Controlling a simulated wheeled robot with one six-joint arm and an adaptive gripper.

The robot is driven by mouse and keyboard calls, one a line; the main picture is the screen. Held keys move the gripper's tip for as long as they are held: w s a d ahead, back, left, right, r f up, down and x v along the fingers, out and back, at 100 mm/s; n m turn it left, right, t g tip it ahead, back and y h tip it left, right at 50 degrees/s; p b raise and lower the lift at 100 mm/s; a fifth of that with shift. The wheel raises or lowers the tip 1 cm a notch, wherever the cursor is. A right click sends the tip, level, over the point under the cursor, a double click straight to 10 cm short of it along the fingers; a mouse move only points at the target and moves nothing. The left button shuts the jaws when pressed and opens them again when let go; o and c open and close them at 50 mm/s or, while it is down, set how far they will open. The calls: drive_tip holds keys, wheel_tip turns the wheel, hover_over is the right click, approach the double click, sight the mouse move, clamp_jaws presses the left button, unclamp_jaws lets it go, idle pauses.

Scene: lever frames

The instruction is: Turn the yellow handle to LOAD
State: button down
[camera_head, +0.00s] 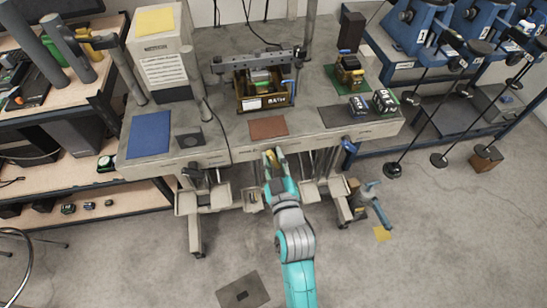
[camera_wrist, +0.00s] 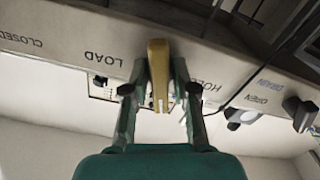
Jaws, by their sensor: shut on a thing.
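The yellow handle (camera_wrist: 158,72) stands between the two fingers of my gripper (camera_wrist: 159,88) in the wrist view, and the gripper is shut on it. The handle lies between the LOAD label (camera_wrist: 104,58) at its left and a label reading HOLD (camera_wrist: 205,85), partly covered by a finger, at its right. The lettering appears upside down. In the head view my gripper (camera_head: 270,160) is at the front edge of the bench, with the yellow handle (camera_head: 276,154) showing at its tip. The handle's pivot is hidden.
A CLOSED label (camera_wrist: 22,40) is at far left and an OPEN label (camera_wrist: 262,84) at right. A dark knob (camera_wrist: 298,112) is near the right edge. A blue lever (camera_head: 348,147) is at the bench's right front. Open floor (camera_head: 410,250) lies to the right.

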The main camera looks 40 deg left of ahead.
drive_tip(key=m, duration=1.2)
drive_tip(key=shift+d+m, duration=0.1)
drive_tip(key=shift+m, duration=0.3)
idle(0.3)
drive_tip(key=c, duration=1.1)
unclamp_jaws()
drive_tip(key=shift+w, duration=0.1)
drive_tip(key=v, duration=1.2)
